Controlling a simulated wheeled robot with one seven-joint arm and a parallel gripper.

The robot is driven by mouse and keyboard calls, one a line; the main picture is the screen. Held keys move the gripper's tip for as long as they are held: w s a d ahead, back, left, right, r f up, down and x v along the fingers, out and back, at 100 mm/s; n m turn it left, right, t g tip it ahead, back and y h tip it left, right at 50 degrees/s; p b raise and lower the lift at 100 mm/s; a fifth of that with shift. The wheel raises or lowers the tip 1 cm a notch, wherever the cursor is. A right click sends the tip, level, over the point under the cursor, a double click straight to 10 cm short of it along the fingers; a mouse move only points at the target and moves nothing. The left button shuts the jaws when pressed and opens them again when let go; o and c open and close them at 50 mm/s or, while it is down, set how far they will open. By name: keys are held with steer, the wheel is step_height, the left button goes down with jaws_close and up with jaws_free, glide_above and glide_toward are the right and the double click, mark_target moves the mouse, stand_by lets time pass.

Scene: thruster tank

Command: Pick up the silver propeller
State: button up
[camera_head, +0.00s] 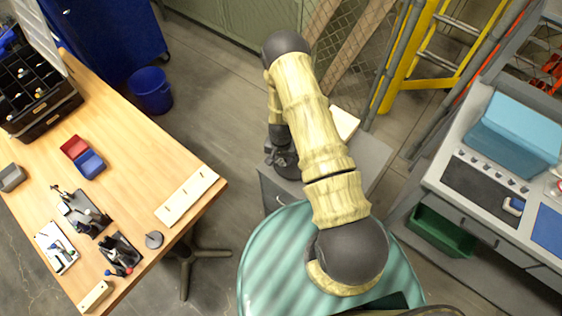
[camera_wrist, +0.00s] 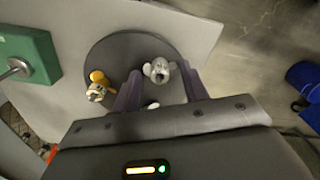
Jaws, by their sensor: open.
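The silver propeller (camera_wrist: 158,69) lies on a dark grey round surface (camera_wrist: 112,52) in the wrist view. My gripper (camera_wrist: 160,74) is open, with one finger to each side of the propeller in the picture. I cannot tell how far the fingertips are above it, and no contact shows. A brass-coloured propeller (camera_wrist: 98,87) lies to the left, outside the left finger. A small whitish piece (camera_wrist: 152,104) shows between the fingers, partly hidden by my gripper. In the head view my gripper (camera_head: 284,168) is over a grey cabinet, and the propellers cannot be made out.
A green box (camera_wrist: 30,56) with a metal knob stands left of the round surface. The grey cabinet (camera_head: 372,158) stands behind a teal round tank (camera_head: 262,262). A wooden table (camera_head: 125,190) with tools is at left; a grey workbench (camera_head: 455,150) is at right.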

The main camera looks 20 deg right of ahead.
jaws_close()
steer(key=shift+r, duration=0.15)
step_height(320, 180, up, 10)
steer(key=p, duration=0.6)
steer(key=shift+f+b, duration=0.2)
steer(key=shift+b, duration=0.15)
steer(key=shift+a+r+n+b, duration=0.1)
steer(key=shift+r+n+b, duration=0.15)
steer(key=shift+n+b, duration=1.45)
steer(key=shift+a+r+n+b, duration=0.1)
steer(key=shift+r+n+b, duration=0.1)
steer(key=shift+n+b, duration=1.5)
